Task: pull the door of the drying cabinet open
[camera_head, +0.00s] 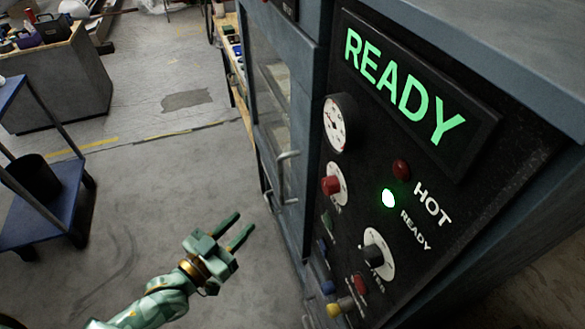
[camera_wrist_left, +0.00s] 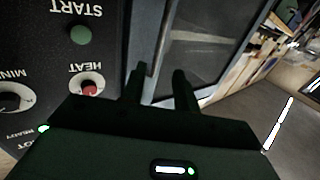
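The drying cabinet's door (camera_head: 307,110) has a blue-grey frame and a tall glass pane, and it looks closed against the cabinet. A pale bar handle (camera_head: 287,170) stands out from it low on the pane side. My left gripper (camera_head: 245,221) is green, open and empty, to the left of and below the handle, apart from it in the picture. In the left wrist view my left gripper's two dark fingers (camera_wrist_left: 160,76) are spread with nothing between them, and the door's glass (camera_wrist_left: 212,35) lies beyond; I cannot make out the handle there. My right gripper is not in view.
The black control panel (camera_head: 400,240) right of the door has a lit READY sign (camera_head: 403,90), a lit green lamp (camera_head: 389,198), a gauge and knobs. A blue shelf cart (camera_head: 45,228) stands left, a workbench (camera_head: 60,85) far left. Floor between is clear.

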